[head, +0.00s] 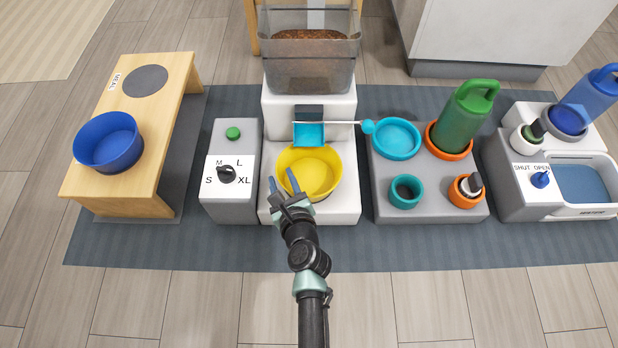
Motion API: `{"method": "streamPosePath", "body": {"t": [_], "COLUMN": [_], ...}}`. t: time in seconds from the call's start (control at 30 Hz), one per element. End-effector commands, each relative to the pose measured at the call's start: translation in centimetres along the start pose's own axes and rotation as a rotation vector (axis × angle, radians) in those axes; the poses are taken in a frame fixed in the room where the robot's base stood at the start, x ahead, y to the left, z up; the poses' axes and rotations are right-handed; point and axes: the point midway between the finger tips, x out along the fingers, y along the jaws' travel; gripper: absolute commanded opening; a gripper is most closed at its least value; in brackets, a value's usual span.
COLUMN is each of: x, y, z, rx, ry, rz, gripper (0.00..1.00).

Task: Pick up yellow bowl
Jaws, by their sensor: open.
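The yellow bowl (318,174) sits upright on the white base of the food dispenser (350,207), under its blue chute (309,135). My gripper (283,184) is open at the bowl's front left rim. I cannot tell whether either finger touches the rim. The gripper hides a small part of the bowl's front left side.
A blue bowl (108,143) stands on a wooden stand (140,195) at left. A grey dial box (231,200) is just left of the dispenser. At right, a grey holder (430,205) carries a green bottle (463,118) and cups.

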Motion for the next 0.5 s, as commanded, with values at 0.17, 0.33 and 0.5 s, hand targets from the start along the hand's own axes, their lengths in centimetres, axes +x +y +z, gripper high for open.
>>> {"method": "streamPosePath", "body": {"t": [0.17, 0.33, 0.5], "x": [0.76, 0.70, 0.68], "y": [0.01, 0.00, 0.01], "z": [-0.01, 0.02, 0.01], "rx": [0.000, 0.000, 0.000], "ry": [0.001, 0.001, 0.001], "rz": [0.001, 0.001, 0.001], "gripper": [0.41, 0.39, 0.08]}}
